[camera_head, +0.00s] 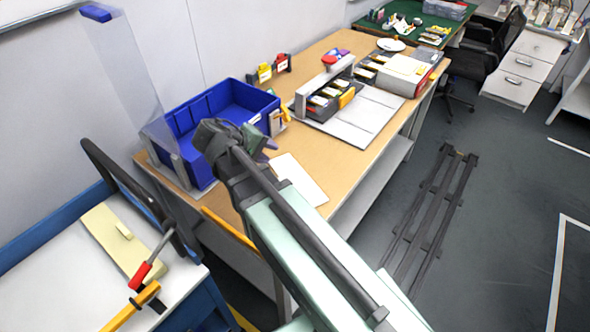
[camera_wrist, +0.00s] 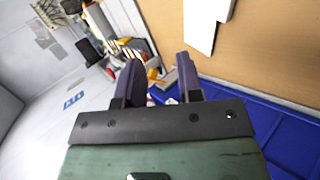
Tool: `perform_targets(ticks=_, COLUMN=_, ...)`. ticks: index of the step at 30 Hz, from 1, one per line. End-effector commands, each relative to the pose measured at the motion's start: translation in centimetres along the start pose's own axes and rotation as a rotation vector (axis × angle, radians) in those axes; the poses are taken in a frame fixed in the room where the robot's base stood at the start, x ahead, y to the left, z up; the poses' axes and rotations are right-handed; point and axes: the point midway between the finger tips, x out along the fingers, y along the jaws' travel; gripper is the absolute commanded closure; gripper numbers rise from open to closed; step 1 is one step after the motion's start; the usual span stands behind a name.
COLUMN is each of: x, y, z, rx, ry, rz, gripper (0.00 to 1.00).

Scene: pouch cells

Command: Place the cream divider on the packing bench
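A cream board with a small raised grip (camera_head: 112,240), which looks like the cream divider, lies flat on the white-topped, blue-framed table at lower left. A tan-topped bench (camera_head: 310,160), possibly the packing bench, runs through the middle. My gripper (camera_head: 262,140) is above this bench, beside the blue bin and well right of the cream board. In the wrist view my gripper (camera_wrist: 158,78) has its two dark fingers apart with nothing held between them. The cream board does not show in the wrist view.
A blue bin (camera_head: 192,150) stands at the bench's left end, with a clear panel (camera_head: 125,70) rising beside it. A red-handled clamp (camera_head: 140,274) sits near the cream board. A white sheet (camera_head: 300,180) lies on the bench. Black-and-grey trays (camera_head: 328,98) stand farther back.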

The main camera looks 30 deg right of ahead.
Motion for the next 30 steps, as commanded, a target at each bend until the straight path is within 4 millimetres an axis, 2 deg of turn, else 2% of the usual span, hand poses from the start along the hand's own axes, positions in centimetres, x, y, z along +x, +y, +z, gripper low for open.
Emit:
perform_targets(ticks=1, x=-1.1, y=0.9, z=0.0, rx=0.0, ry=0.0, rz=0.0, gripper=0.66)
perform_targets(ticks=10, x=-0.7, y=-0.1, z=0.0, rx=-0.004, ry=0.001, rz=-0.025, gripper=0.66)
perform_targets(ticks=13, x=-0.9, y=-2.9, z=1.4, rx=-0.014, ry=0.004, rz=-0.199, gripper=0.66)
perform_targets(ticks=15, x=-1.2, y=-5.6, z=3.4, rx=-0.009, ry=-0.003, rz=-0.399, gripper=0.66)
perform_targets(ticks=18, x=-2.3, y=-8.5, z=6.2, rx=0.018, ry=-0.016, rz=-0.678, gripper=0.66)
perform_targets(ticks=20, x=-2.9, y=-9.4, z=7.4, rx=0.041, ry=-0.022, rz=-0.802, gripper=0.66)
perform_targets(ticks=22, x=-3.0, y=-9.5, z=8.5, rx=0.073, ry=-0.033, rz=-0.881, gripper=0.66)
perform_targets(ticks=30, x=-2.5, y=-9.1, z=8.1, rx=0.083, ry=-0.039, rz=-0.871, gripper=0.66)
